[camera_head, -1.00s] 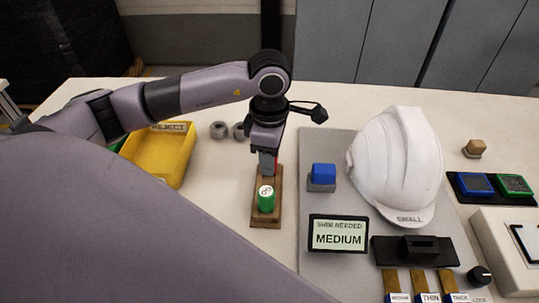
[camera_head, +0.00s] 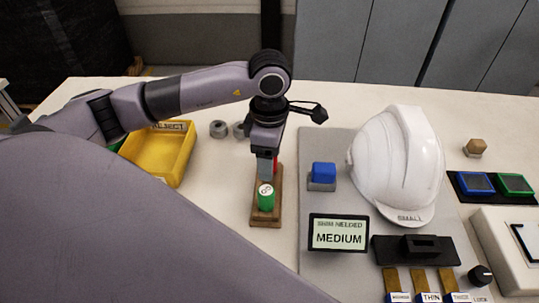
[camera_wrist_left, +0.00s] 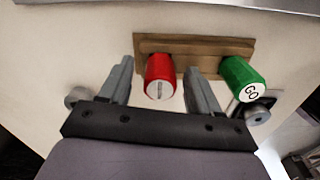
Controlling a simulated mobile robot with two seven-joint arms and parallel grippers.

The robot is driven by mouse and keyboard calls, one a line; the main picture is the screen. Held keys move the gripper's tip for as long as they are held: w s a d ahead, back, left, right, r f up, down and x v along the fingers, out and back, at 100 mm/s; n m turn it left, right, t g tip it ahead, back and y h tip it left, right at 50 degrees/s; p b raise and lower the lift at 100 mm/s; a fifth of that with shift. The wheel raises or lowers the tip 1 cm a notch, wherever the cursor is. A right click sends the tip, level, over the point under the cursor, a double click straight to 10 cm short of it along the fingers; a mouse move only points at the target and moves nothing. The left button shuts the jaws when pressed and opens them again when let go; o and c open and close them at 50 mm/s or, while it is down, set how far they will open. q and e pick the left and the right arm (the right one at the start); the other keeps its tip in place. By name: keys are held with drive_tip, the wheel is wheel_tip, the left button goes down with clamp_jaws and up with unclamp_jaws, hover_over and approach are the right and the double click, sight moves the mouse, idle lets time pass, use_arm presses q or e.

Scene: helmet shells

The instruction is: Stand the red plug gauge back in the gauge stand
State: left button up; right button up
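The red plug gauge (camera_wrist_left: 160,76) stands at the wooden gauge stand (camera_head: 266,222), whose board (camera_wrist_left: 205,48) also shows in the left wrist view. It looks upright, but its lower end is hidden. The green GO plug (camera_head: 266,198) stands at the stand's near end; it also shows in the left wrist view (camera_wrist_left: 243,78). My left gripper (camera_wrist_left: 160,88) is open around the red plug, with a finger on each side and visible gaps between. In the head view only a red sliver (camera_head: 276,164) shows beside the left gripper (camera_head: 268,166). My right gripper is not in view.
A yellow REJECT bin (camera_head: 160,155) stands left of the stand, with grey rings (camera_head: 219,129) behind. To the right are a grey mat (camera_head: 325,148), blue block (camera_head: 323,172), white helmet (camera_head: 400,165) and a display reading MEDIUM (camera_head: 339,235).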

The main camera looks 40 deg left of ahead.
use_arm(q)
wheel_tip(320, 180, up, 7)
drive_tip(key=shift+r, duration=0.1)
idle(0.5)
